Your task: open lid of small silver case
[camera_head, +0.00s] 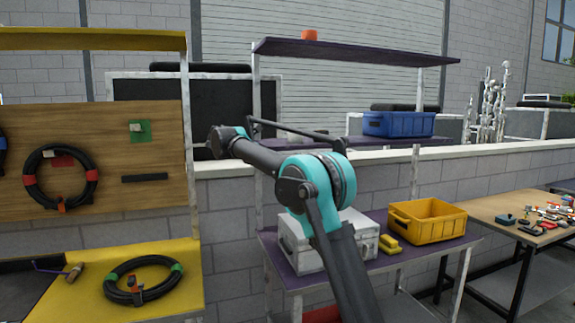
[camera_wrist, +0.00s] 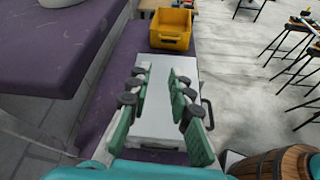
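The small silver case (camera_head: 297,252) sits on the purple shelf table in the head view, its middle hidden behind my arm. Its lid appears shut. In the wrist view the case (camera_wrist: 155,112) lies under my gripper (camera_wrist: 159,73), with its pale top showing between the fingers. A dark handle (camera_wrist: 207,112) shows along its right side. My gripper is open, with the teal fingers apart and nothing between them. I cannot tell how high the fingers are above the lid. In the head view my arm reaches up and left over the table.
A yellow bin (camera_head: 428,237) stands right of the case, with a small yellow object (camera_head: 390,245) between them. A purple upper shelf (camera_head: 400,143) holds a blue bin (camera_head: 398,124). A pegboard stand (camera_head: 90,125) is at left. A barrel (camera_wrist: 278,165) shows at lower right in the wrist view.

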